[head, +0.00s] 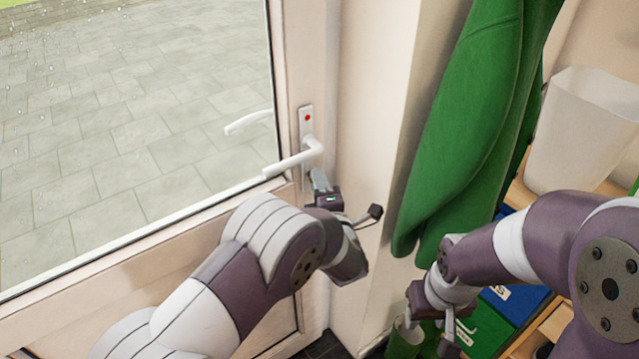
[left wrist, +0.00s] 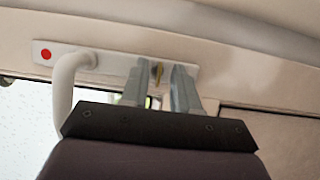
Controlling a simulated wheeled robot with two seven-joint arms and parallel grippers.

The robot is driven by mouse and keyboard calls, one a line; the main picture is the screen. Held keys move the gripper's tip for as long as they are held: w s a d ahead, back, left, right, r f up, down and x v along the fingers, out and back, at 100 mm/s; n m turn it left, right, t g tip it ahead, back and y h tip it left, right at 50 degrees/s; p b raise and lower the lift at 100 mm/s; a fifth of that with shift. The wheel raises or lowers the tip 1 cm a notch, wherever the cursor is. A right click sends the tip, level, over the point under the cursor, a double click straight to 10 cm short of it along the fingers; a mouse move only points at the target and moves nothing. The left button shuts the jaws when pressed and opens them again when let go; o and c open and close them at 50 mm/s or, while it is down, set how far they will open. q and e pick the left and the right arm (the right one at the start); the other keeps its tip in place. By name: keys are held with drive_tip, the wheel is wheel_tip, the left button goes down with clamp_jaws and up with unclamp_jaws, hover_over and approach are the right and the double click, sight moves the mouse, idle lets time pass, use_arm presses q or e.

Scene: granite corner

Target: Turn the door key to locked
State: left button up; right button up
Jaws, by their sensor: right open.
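The white door handle (head: 293,160) sits on a pale lock plate (head: 306,120) with a red dot near its top. In the left wrist view the plate (left wrist: 112,61) lies sideways, with the handle (left wrist: 66,95) at left. My left gripper (head: 320,182) is just below the handle at the plate's lower end. In the wrist view its fingers (left wrist: 158,90) are apart, one on each side of the key, with a visible gap. My right gripper (head: 437,318) is open and empty, away from the door.
A green cloth (head: 465,130) hangs right of the door frame. A translucent bin (head: 580,130) stands on a wooden shelf at right. Green and blue boxes (head: 515,300) lie below, near my right arm. The glass pane (head: 130,130) fills the left.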

use_arm(q)
drive_tip(key=shift+a, duration=0.1)
clamp_jaws()
drive_tip(key=shift+r+m+p, duration=0.15)
drive_tip(key=shift+m+p, duration=0.25)
drive_tip(key=shift+m, duration=0.1)
drive_tip(key=m+g+y+p, duration=0.1)
drive_tip(key=m+g+p, duration=0.1)
drive_tip(key=m+p, duration=0.2)
drive_tip(key=m+g+y+p, duration=0.1)
drive_tip(key=m+g+p, duration=0.1)
drive_tip(key=m+p, duration=0.2)
drive_tip(key=m+g+y+p, duration=0.1)
drive_tip(key=m+g+p, duration=0.1)
drive_tip(key=m+p, duration=0.2)
drive_tip(key=shift+d+r+p, duration=0.1)
drive_tip(key=shift+d+p, duration=0.15)
drive_tip(key=shift+p, duration=0.55)
drive_tip(key=shift+m+g+y, duration=0.3)
drive_tip(key=shift+m, duration=0.1)
